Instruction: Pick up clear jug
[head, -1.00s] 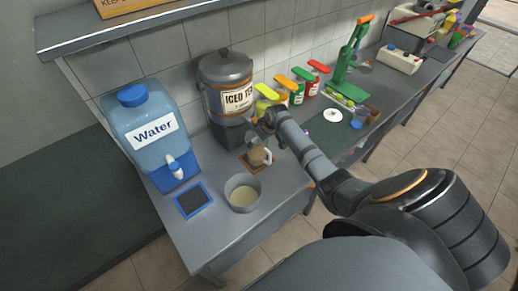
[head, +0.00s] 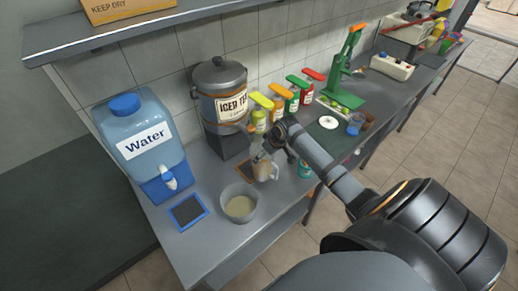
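The clear jug (head: 264,170) looks tan inside and has a pale handle on its right side. It is in front of the iced tea dispenser (head: 222,84), beside the brown coaster (head: 240,166). My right gripper (head: 266,149) is at the jug's upper part and appears closed on it. The fingertips are small and partly hidden, and I cannot tell how far the jug is off the counter. My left gripper is not in view.
A blue water dispenser (head: 143,135) stands at left, with a blue-edged mat (head: 188,212) before it. A grey pot (head: 239,203) sits near the front edge. Several bottles (head: 279,111) and a green press (head: 343,80) stand to the right.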

